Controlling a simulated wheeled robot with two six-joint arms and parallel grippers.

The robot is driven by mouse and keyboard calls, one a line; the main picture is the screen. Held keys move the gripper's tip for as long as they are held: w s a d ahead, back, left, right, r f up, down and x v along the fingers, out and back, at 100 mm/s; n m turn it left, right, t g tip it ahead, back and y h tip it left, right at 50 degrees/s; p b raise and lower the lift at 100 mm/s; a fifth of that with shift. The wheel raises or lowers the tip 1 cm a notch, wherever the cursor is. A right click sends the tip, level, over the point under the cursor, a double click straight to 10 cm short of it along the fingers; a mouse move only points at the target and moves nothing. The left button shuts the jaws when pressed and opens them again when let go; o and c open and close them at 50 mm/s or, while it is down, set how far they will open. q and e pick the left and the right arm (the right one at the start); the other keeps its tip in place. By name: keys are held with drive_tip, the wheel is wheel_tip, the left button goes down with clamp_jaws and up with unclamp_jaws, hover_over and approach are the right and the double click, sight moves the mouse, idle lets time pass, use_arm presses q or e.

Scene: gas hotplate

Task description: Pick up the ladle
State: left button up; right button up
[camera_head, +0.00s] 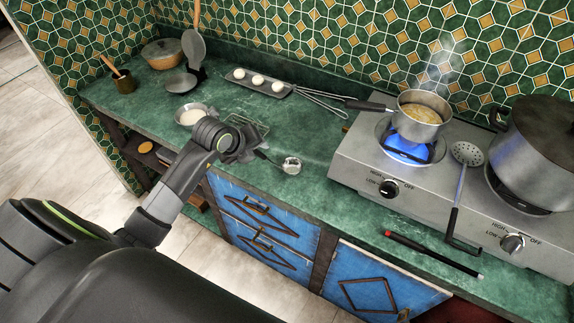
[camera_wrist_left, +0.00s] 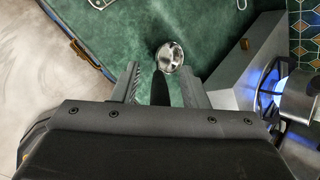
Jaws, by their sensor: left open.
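The ladle (camera_head: 291,165) has a small shiny metal bowl and lies on the green counter, left of the hotplate. Its bowl also shows in the left wrist view (camera_wrist_left: 169,56), with its dark handle running back between my fingers. My left gripper (camera_head: 250,147) is just above the counter at the handle side of the ladle. In the left wrist view its two fingers (camera_wrist_left: 160,84) are apart, one on each side of the handle. I cannot tell whether they touch it. The gripper hides part of the handle in the head view. My right gripper is not in view.
A hotplate (camera_head: 352,168) stands to the right with a lit burner under a steaming saucepan (camera_head: 420,112). A large pot (camera_head: 540,150) and a skimmer (camera_head: 466,153) are farther right. A bowl (camera_head: 186,121), an egg tray (camera_head: 240,77) and a whisk (camera_head: 325,97) lie around my gripper.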

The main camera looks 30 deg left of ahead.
use_arm(q)
clamp_jaws()
idle(0.4)
